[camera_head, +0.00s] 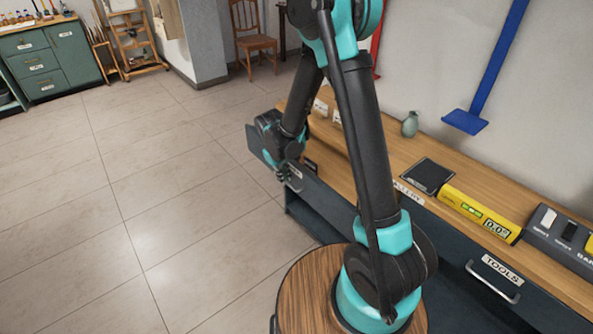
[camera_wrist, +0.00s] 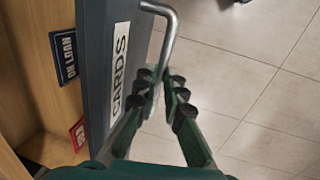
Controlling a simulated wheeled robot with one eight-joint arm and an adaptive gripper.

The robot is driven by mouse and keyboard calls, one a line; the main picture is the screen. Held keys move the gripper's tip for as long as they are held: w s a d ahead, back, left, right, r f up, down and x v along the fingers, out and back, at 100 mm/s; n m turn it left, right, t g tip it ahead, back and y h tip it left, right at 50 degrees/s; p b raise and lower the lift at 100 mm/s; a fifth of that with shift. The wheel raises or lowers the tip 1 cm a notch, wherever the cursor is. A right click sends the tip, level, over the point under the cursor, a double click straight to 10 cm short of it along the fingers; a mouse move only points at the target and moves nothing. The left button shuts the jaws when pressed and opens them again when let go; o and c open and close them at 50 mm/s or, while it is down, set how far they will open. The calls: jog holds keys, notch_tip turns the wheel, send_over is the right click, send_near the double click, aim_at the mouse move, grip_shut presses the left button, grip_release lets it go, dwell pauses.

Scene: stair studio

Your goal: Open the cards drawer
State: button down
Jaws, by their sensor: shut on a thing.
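The cards drawer front (camera_wrist: 96,60) is a dark grey panel in the wrist view, with a white label reading CARDS (camera_wrist: 120,62). Its silver bar handle (camera_wrist: 171,30) stands out from the panel, with its upper bend in sight. My gripper (camera_wrist: 160,84) is shut on the handle, and the fingers cover its lower part. In the head view my gripper (camera_head: 290,178) is low at the far left end of the counter, against the dark front. My arm hides part of that front, and how far the drawer stands out is hard to tell.
The wooden counter (camera_head: 392,157) carries a green vase (camera_head: 410,124), a black pad (camera_head: 427,176) and a yellow meter (camera_head: 480,212). A TOOLS drawer handle (camera_head: 493,283) juts out at the lower right. A round wooden stool-like top (camera_head: 300,292) is near. Open tiled floor (camera_head: 150,200) lies left.

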jog(key=shift+s+a, duration=0.8)
jog(key=shift+a, duration=0.35)
jog(key=c, duration=1.6)
grip_release()
notch_tip(320, 180, up, 12)
jog(key=s+a, duration=0.1)
jog(key=shift+s+a, duration=0.15)
jog(key=shift+a, duration=0.2)
jog(key=shift+f, duration=0.1)
